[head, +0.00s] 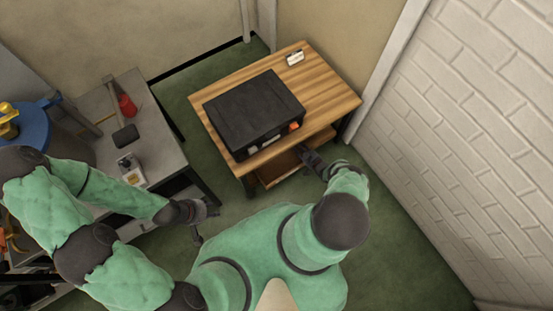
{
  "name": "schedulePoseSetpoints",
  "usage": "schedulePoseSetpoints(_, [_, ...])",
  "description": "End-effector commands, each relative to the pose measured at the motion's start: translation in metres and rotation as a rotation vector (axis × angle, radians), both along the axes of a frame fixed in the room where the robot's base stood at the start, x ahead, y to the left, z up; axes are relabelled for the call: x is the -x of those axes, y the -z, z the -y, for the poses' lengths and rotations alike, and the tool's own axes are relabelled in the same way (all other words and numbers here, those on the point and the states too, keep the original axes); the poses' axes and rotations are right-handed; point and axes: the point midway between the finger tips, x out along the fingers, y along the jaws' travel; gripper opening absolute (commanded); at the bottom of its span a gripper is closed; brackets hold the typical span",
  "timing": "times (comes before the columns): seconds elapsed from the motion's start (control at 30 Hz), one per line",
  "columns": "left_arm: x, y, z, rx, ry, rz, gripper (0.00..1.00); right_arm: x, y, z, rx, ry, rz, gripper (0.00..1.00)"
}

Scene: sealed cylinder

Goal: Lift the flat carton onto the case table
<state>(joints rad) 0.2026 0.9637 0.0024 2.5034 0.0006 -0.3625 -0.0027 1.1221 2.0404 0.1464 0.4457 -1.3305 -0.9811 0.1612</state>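A brown, flat shape that looks like the carton (279,170) shows low at the near side of the wooden case table (325,93), partly hidden under the tabletop. I cannot tell whether it rests on the floor or on a shelf. My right gripper (307,155) is at its right end, close to the table's near edge. Its fingers are too small and dark to tell open from shut, or whether they touch the carton. My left gripper (207,213) is left of the carton, apart from it, with its fingers unclear.
A black case (254,113) covers the left part of the tabletop, and a small white item (295,57) lies at the back. Bare wood is free on the right. A grey bench (157,150) with a hammer (120,120) stands left. A white brick wall (475,130) bounds the right.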

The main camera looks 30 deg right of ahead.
Motion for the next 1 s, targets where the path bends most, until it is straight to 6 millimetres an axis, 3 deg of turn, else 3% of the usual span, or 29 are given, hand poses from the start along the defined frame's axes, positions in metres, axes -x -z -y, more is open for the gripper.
schedulePoseSetpoints(0.1, [0.0, 0.0063, 0.0, 0.0, 0.0, 0.0, 0.4, -0.0096, 0.0052, -0.0002, 0.003, -0.001, 0.0, 0.37])
schedulePoseSetpoints(0.37, [-0.0001, 0.0056, 0.0, 0.0, 0.0, 0.0, 0.4, -0.0116, 0.0043, -0.0001, 0.001, 0.001, -0.001, 0.37])
schedulePoseSetpoints(0.5, [0.0, 0.0056, 0.0, 0.0, 0.0, 0.0, 0.4, -0.0114, 0.0044, -0.0001, 0.001, 0.001, 0.0, 0.01])
schedulePoseSetpoints(1.0, [-0.0001, 0.0013, 0.0, 0.0, 0.0, 0.0, 0.4, -0.0117, -0.0014, 0.0004, 0.001, 0.001, 0.001, 0.0])
